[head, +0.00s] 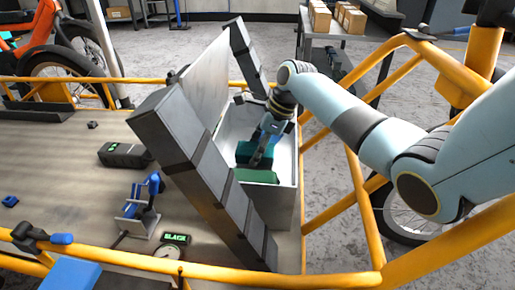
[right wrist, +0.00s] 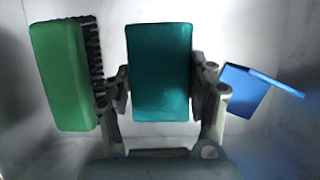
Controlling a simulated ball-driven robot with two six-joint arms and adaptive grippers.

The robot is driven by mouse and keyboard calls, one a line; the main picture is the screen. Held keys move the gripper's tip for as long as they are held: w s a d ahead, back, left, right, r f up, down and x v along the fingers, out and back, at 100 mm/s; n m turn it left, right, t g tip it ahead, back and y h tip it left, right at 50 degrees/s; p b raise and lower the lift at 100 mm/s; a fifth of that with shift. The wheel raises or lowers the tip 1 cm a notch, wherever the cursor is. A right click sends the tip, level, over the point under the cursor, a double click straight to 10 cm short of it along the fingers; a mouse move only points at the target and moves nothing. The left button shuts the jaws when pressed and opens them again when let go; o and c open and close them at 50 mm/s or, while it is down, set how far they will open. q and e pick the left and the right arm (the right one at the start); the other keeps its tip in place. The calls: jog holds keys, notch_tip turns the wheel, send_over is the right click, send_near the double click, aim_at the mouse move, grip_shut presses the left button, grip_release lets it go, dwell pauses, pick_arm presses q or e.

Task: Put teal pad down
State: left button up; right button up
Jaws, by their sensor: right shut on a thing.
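The teal pad (right wrist: 160,72) is held between the two fingers of my right gripper (right wrist: 160,88). In the head view the teal pad (head: 244,151) shows inside the white-walled box (head: 285,170), with my right gripper (head: 262,152) reaching down over it. Whether the pad touches the box floor I cannot tell. A green brush (right wrist: 58,75) with dark bristles lies on one side of the pad, and a blue object (right wrist: 246,90) on the other; both are apart from it. My left gripper is not in view.
The dark folded lid panel (head: 205,165) leans up along the box's left side.

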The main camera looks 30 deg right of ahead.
jog(key=shift+f, duration=0.35)
jog(key=shift+f, duration=0.15)
jog(key=o, duration=1.3)
jog(key=shift+f, duration=0.1)
jog(key=shift+o, duration=1.2)
